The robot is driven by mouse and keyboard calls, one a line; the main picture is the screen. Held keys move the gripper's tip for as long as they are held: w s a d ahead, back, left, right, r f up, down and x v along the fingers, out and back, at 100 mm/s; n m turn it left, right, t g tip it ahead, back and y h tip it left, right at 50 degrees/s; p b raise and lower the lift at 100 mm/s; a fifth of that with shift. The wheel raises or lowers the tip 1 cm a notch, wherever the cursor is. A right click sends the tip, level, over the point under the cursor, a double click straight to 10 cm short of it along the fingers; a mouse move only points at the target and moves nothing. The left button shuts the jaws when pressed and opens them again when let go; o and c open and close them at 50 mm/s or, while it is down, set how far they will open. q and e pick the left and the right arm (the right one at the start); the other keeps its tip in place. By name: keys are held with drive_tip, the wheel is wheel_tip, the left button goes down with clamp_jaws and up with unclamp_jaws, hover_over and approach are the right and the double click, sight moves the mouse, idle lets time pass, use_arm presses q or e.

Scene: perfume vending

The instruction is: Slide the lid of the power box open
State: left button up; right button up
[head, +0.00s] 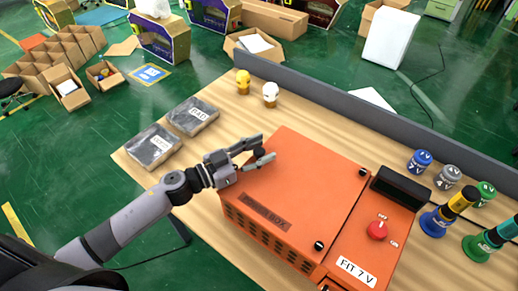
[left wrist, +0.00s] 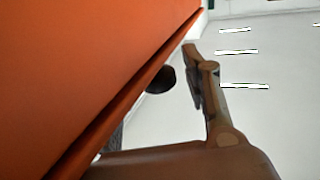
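The orange power box (head: 290,200) stands on the wooden table in the head view, its lid plate lying across the top. The lid looks closed. A small dark knob (head: 259,153) sits near the lid's far left corner. My left gripper (head: 267,147) is at that corner, its two fingers apart with the knob between them. In the left wrist view the orange box surface (left wrist: 80,60) fills the left side. The black knob (left wrist: 160,79) shows beside one finger, with a visible gap; the other finger is not clear. My right gripper is out of view.
A red switch (head: 377,230) and a black handle-like block (head: 400,188) are at the box's right. Several coloured cylinders, including a blue-and-yellow one (head: 447,214), stand farther right. Two grey packs (head: 193,116) lie left. A grey rail (head: 340,103) borders the table's back.

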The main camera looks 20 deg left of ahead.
use_arm(q)
clamp_jaws()
idle(0.3)
idle(0.4)
